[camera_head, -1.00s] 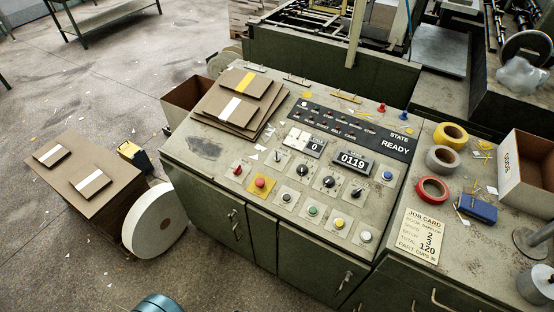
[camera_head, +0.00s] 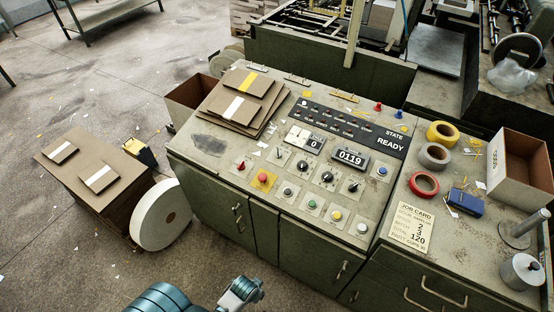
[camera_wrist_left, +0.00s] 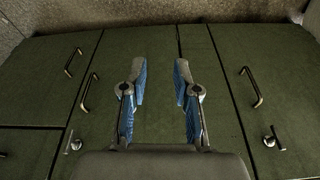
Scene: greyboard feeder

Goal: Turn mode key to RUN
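The control panel (camera_head: 230,153) is the sloped top of a green cabinet, with a row of black and metallic rotary switches. These include a small switch at the left (camera_head: 278,153), a black knob (camera_head: 302,166), another (camera_head: 327,177) and one further right (camera_head: 354,186). Their labels are too small to read, so I cannot tell which is the mode key or where it points. The display above reads STATE READY (camera_head: 390,142). My left gripper (camera_head: 252,290) is low in front of the cabinet, apart from the panel. In the left wrist view its fingers (camera_wrist_left: 160,85) are spread and empty, facing the cabinet doors. My right gripper is out of view.
Push buttons, including a red one on a yellow plate (camera_head: 262,178), sit below the switches. Cardboard sheets (camera_head: 240,100) lie on the panel's left. Tape rolls (camera_head: 424,184), a job card (camera_head: 411,226) and an open box (camera_head: 520,170) are on the right. Door handles (camera_wrist_left: 252,87) protrude from the cabinet front.

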